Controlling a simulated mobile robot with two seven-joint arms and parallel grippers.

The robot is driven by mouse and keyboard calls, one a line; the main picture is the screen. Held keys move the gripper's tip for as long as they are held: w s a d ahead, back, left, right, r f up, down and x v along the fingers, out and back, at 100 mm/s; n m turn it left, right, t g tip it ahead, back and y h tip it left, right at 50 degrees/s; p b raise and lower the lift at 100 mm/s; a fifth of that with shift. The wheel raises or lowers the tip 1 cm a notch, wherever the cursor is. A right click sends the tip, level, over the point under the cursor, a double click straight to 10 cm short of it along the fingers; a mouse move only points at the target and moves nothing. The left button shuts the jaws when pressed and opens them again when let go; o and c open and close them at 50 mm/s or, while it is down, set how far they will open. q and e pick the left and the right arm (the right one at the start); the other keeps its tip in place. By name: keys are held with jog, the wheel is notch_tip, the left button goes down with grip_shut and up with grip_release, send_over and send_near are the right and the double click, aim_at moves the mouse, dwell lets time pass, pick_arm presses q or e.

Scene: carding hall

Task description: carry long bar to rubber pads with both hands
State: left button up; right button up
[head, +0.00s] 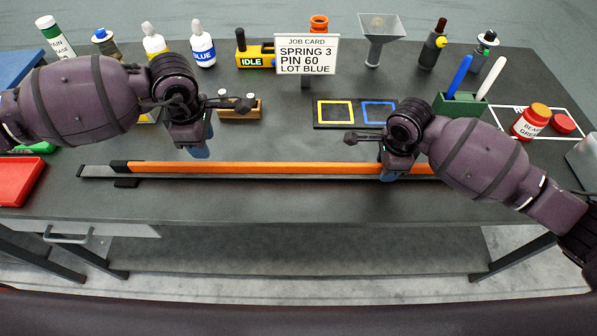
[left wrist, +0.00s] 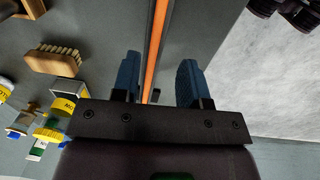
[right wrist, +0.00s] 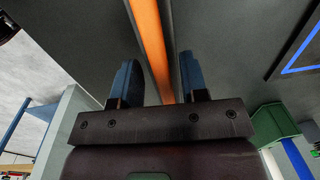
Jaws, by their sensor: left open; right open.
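The long bar (head: 270,168) is orange with a black left end and lies left to right along a grey strip (head: 97,172) near the bench's front edge. My left gripper (head: 199,152) is open above the left part of the bar; in the left wrist view the bar (left wrist: 155,45) runs between its apart fingers (left wrist: 160,80). My right gripper (head: 389,172) is open at the right part; the bar (right wrist: 150,45) also runs between its fingers (right wrist: 160,80), with gaps on both sides. My right forearm hides the bar's right end. I cannot clearly identify the rubber pads.
A red tray (head: 18,180) is at left, a grease jar (head: 530,122) at right.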

jog(key=shift+r, duration=0.1)
pick_arm(q)
jog(key=shift+r, duration=0.85)
pick_arm(e)
notch_tip(320, 180, up, 12)
jog(key=shift+s, duration=0.4)
